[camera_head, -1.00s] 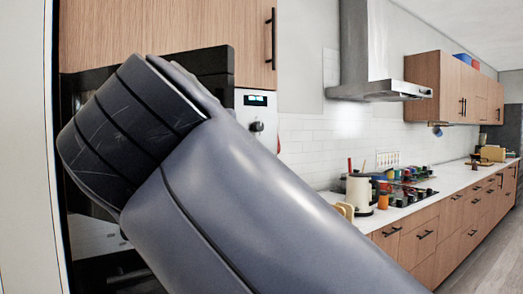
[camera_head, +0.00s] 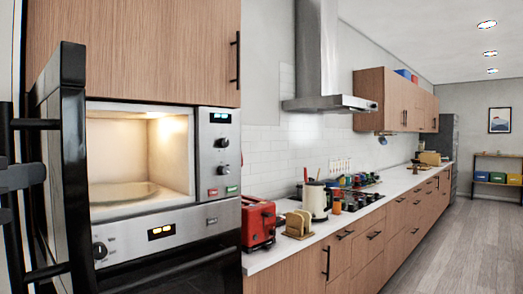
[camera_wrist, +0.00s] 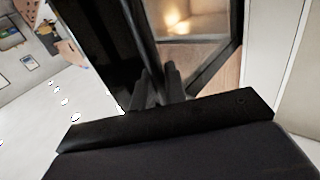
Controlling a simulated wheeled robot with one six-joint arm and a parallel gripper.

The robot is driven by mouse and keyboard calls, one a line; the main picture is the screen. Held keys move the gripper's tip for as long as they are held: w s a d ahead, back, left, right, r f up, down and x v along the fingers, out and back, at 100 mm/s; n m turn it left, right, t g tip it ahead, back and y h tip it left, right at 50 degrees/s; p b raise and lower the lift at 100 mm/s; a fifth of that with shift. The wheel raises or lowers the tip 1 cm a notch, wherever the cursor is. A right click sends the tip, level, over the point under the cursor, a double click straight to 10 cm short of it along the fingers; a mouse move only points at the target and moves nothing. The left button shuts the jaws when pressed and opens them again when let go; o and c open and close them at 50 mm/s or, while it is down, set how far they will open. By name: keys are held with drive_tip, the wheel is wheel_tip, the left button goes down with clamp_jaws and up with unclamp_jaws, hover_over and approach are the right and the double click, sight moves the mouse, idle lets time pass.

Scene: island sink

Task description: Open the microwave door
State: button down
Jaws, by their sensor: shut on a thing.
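The microwave (camera_head: 215,150) is built into the cabinet at the left of the head view, its lit cavity and plate exposed. Its black door (camera_head: 62,170) stands swung wide open, seen nearly edge-on at the left. The door's bar handle (camera_head: 9,240) is at the left picture edge. My gripper (camera_wrist: 160,88) is shut on the handle (camera_wrist: 150,45), which runs between its fingers in the wrist view. In the head view, only the dark fingers (camera_head: 22,178) show at the handle; the rest of my arm is outside the picture.
An oven (camera_head: 180,265) sits below the microwave and wooden cabinets (camera_head: 140,50) above. The floor (camera_head: 450,240) at right is clear.

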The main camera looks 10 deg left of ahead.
drive_tip(key=shift+s+a, duration=0.7)
drive_tip(key=shift+s, duration=0.05)
drive_tip(key=shift+f, duration=0.1)
drive_tip(key=c, duration=1.5)
unclamp_jaws()
drive_tip(key=shift+c, duration=0.2)
